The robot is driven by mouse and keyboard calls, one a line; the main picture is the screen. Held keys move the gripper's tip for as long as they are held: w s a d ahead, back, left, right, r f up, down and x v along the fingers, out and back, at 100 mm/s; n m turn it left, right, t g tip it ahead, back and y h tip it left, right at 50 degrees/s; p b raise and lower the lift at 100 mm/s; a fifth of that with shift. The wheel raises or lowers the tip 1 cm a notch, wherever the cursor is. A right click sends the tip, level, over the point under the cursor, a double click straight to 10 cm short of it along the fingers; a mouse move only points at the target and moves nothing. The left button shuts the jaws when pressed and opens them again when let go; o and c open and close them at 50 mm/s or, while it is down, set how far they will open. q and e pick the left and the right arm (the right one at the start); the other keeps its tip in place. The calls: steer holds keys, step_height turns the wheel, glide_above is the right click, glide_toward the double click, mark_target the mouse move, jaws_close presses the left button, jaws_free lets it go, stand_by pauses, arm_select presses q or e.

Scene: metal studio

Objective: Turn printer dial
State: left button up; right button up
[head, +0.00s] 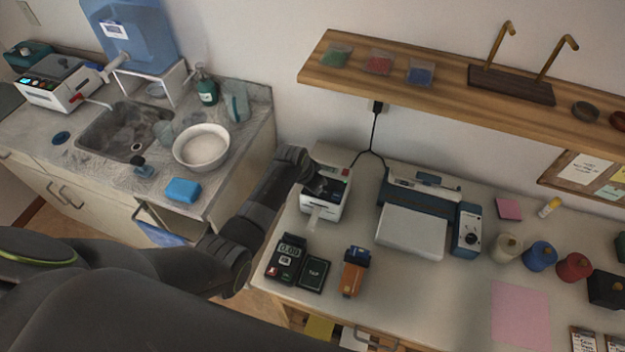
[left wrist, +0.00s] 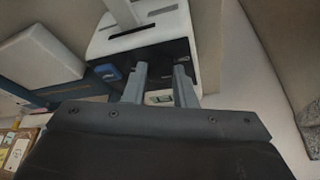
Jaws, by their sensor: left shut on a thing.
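A small white label printer (head: 343,172) with a dark front panel and a paper strip stands at the left end of the desk. My left gripper (head: 324,184) is over its dark panel, and the arm hides part of it. In the left wrist view the printer (left wrist: 142,36) is ahead, and the two fingers of my left gripper (left wrist: 159,72) reach onto the dark panel. They are shut on a small part there, taken as the printer dial, which is mostly hidden between them. A blue piece (left wrist: 109,72) sits on the panel beside one finger. My right gripper is not in view.
A blue-and-white machine (head: 412,230) with its own knob (head: 471,241) stands to the right. A card terminal (head: 287,259), a dark box (head: 317,273) and an orange device (head: 354,270) lie in front. A wooden shelf (head: 440,97) hangs above. The sink counter (head: 222,175) is left.

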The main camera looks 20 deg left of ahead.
arm_select(q)
steer(key=shift+r+n, duration=0.1)
steer(key=shift+n, duration=0.5)
steer(key=o, duration=1)
steer(key=shift+s+r, duration=0.25)
steer(key=shift+r, duration=0.4)
steer(key=b+v, duration=0.2)
steer(key=v, duration=1.4)
steer(key=shift+s+d, duration=0.2)
steer(key=shift+s, duration=0.05)
steer(key=shift+f, duration=0.1)
